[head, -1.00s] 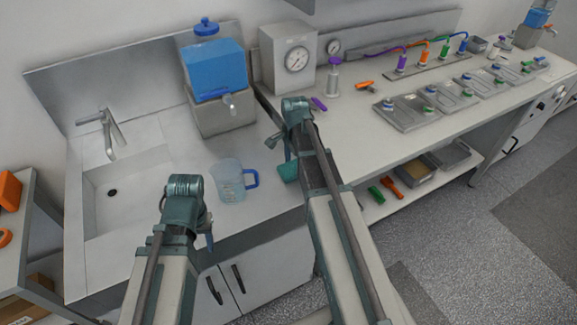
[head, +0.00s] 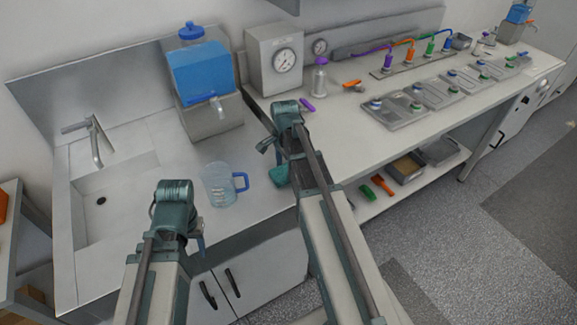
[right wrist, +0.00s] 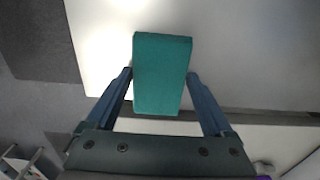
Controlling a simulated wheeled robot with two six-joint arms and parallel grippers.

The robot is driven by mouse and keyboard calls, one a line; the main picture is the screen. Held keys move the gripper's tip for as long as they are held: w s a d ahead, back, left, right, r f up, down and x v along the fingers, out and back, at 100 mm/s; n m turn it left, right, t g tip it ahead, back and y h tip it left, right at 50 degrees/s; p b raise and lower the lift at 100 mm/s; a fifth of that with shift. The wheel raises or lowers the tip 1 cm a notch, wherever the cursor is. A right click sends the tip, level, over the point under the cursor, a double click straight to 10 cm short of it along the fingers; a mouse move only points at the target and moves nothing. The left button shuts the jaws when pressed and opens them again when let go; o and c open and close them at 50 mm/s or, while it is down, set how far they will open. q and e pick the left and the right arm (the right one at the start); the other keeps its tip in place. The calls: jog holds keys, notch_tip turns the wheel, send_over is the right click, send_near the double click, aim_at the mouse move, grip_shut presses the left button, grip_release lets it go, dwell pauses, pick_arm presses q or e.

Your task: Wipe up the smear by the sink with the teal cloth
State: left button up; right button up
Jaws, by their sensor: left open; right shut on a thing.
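The teal cloth (head: 279,175) is a small block-shaped pad. My right gripper (head: 271,160) is shut on it and holds it near the counter's front edge, right of the jug. In the right wrist view the cloth (right wrist: 162,72) sits between the two fingers. My left gripper (head: 199,243) is open and empty, low in front of the counter; its fingers are mostly hidden behind its wrist. The sink (head: 125,205) is at the left of the counter, with a tap behind its basin. I cannot make out a smear; my arms cover part of the counter front.
A clear jug (head: 219,187) with a blue handle stands between sink and cloth. A blue-topped water dispenser (head: 202,75) stands behind it. Counter between sink and jug looks clear.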

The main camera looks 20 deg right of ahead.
aim_at(253, 190)
jog(key=shift+s+a, duration=0.1)
jog(key=shift+a, duration=0.85)
jog(key=shift+s+a+f, duration=0.1)
jog(key=shift+s+a, duration=0.1)
jog(key=shift+a, duration=1.45)
jog(key=shift+a, duration=0.1)
jog(key=shift+s+a, duration=0.1)
jog(key=shift+a, duration=1.45)
jog(key=shift+s+a, duration=0.15)
jog(key=shift+a, duration=0.65)
jog(key=shift+s+a, duration=0.1)
jog(key=shift+a, duration=0.65)
